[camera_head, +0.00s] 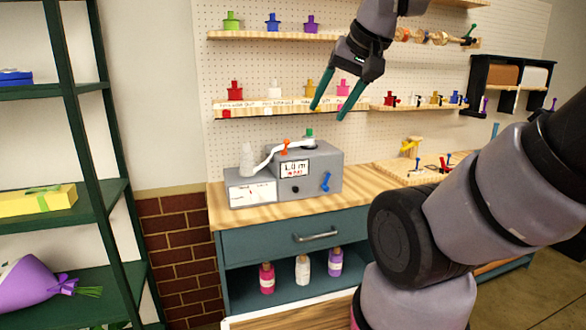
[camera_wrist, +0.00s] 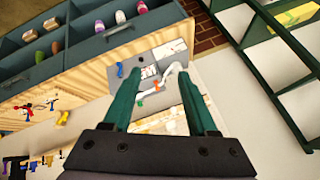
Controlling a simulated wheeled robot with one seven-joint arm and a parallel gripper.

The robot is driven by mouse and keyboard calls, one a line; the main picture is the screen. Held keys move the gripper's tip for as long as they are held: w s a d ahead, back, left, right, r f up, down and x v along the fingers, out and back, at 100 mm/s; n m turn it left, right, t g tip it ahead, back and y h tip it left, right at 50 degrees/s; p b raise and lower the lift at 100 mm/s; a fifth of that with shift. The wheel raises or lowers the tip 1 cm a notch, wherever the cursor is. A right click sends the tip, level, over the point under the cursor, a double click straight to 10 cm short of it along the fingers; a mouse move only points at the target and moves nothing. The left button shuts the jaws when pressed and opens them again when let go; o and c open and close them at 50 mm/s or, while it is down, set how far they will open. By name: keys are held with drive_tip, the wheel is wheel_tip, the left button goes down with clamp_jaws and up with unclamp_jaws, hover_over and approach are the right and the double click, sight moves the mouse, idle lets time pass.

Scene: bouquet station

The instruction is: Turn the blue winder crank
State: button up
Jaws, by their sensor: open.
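The grey winder machine (camera_head: 318,178) stands on the wooden counter. A white ribbon (camera_head: 262,158) runs over the machine's top, past an orange part (camera_head: 285,146). My gripper (camera_head: 333,106) has green fingers spread apart with nothing between them. It hangs above the winder, apart from it. It also shows in the wrist view (camera_wrist: 162,80).
Pegboard shelves (camera_head: 255,109) with coloured bottles are behind the gripper. A wooden board (camera_head: 425,170) with small coloured parts lies on the counter at right. A drawer handle (camera_head: 315,237) sticks out below the counter. A dark green rack (camera_head: 100,190) stands at left.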

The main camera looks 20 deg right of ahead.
idle(0.4)
drive_tip(key=w+a+f+m+g+y, duration=0.5)
drive_tip(key=w+a+f+m+y, duration=0.45)
drive_tip(key=w+y, duration=0.25)
drive_tip(key=w+d+f+m+t+y, duration=0.1)
drive_tip(key=w+d+f+m+t, duration=0.25)
drive_tip(key=w, duration=0.25)
drive_tip(key=w+d+f+m+t, duration=0.3)
drive_tip(key=w+m+t, duration=0.2)
drive_tip(key=w, duration=0.1)
drive_tip(key=m+t+h, duration=0.7)
drive_tip(key=m+h, duration=0.7)
drive_tip(key=m, duration=0.1)
approach(327, 190)
drive_tip(key=w, duration=1.1)
drive_tip(key=shift+w+a+f, duration=0.1)
drive_tip(key=shift+a+f, duration=0.05)
drive_tip(key=shift+a, duration=0.2)
